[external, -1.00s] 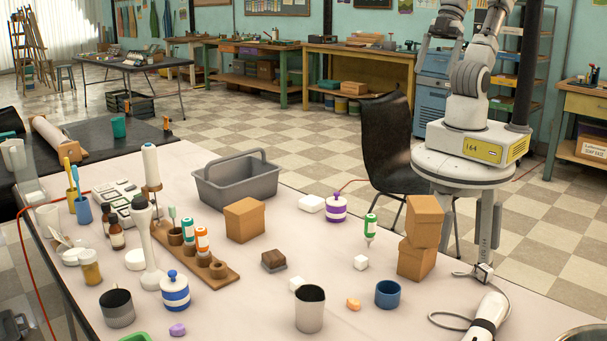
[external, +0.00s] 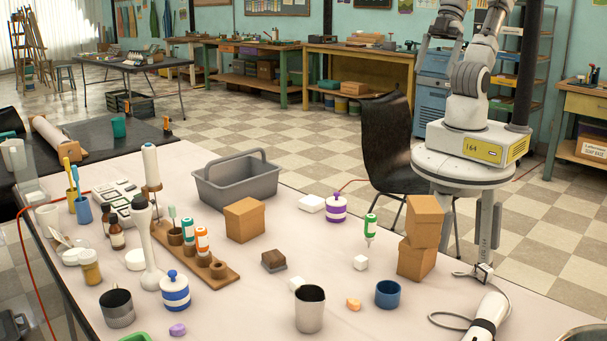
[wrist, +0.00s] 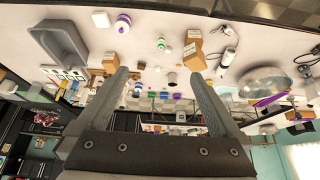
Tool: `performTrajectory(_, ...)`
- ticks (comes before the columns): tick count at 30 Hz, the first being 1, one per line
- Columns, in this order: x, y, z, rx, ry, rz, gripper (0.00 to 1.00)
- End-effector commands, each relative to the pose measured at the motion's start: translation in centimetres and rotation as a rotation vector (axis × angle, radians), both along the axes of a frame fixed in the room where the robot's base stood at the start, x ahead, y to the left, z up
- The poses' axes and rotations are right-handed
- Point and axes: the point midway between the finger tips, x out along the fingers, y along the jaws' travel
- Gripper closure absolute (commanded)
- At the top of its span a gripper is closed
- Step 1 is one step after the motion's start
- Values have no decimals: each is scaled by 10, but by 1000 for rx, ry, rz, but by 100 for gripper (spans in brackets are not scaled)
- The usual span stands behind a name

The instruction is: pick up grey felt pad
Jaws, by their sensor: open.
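A grey felt pad (external: 276,268) seems to lie on the pale table near its middle, in the external view. A brown block (external: 272,258) sits on top of it and hides most of it; only a dark grey edge shows below. I cannot pick out the pad surely in the small wrist view. My gripper (wrist: 159,74) is open and empty in the wrist view, its two fingers wide apart, high and well away from the table things.
A cardboard box (external: 245,220) and a grey caddy (external: 236,184) stand behind the pad. A wooden rack (external: 222,276) is to its left. Two stacked boxes (external: 417,260) stand toward my base.

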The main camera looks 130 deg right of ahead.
Motion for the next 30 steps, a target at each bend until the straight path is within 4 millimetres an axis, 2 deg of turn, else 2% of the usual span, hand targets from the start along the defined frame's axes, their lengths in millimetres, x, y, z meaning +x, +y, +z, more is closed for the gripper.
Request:
performTrajectory(8, 0, 0, 0, 0, 0, 0, 0)
performTrajectory(10, 0, 0, 0, 0, 0, 0, 7)
performTrajectory(17, 0, 0, 0, 1, 1, -2, 7)
performTrajectory(20, 4, -1, -7, 22, 15, -31, 7)
performTrajectory(23, 13, -3, -24, 77, 49, -113, 7)
performTrajectory(30, 45, -18, -91, 287, 169, -488, 7)
